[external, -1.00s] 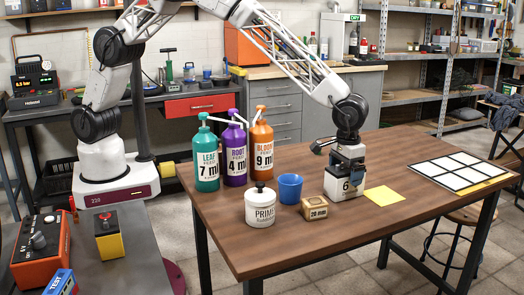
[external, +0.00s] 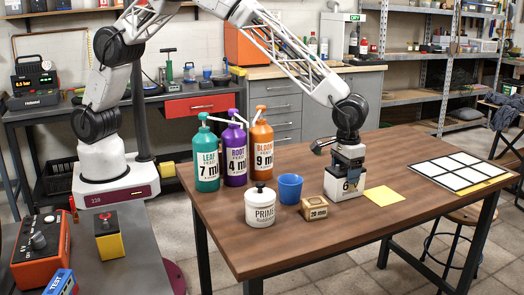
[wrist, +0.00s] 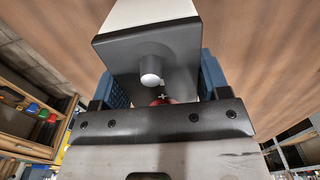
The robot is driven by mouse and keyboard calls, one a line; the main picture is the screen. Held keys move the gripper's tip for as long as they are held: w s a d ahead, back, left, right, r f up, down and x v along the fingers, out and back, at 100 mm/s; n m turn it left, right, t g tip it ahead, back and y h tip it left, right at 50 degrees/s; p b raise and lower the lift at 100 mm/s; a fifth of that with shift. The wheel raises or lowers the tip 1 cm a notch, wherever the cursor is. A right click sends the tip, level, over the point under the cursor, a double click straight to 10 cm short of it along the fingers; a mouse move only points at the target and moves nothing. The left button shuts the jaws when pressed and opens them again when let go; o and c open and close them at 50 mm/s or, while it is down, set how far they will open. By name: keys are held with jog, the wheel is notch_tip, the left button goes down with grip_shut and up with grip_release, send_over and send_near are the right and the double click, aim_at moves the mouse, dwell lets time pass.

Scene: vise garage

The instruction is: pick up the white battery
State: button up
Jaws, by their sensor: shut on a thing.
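The white battery (external: 344,186), marked with a 6, stands upright on the wooden table, right of the small box. My gripper (external: 348,163) is over its top from above, its fingers at the dark upper part. In the wrist view the battery's dark top (wrist: 150,52) with a round post sits between the two blue finger pads of my gripper (wrist: 160,88), which is shut on it. Whether the battery's base is off the table cannot be told clearly.
A yellow sheet (external: 384,196) lies right of the battery. A small tan box (external: 314,208), a blue cup (external: 290,188) and a white jar (external: 260,208) stand to its left. Several pump bottles (external: 236,152) are behind these. A white-panelled mat (external: 460,170) lies at the far right.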

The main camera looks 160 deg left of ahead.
aim_at(346, 168)
jog(key=shift+r, duration=0.25)
jog(key=shift+r, duration=4.85)
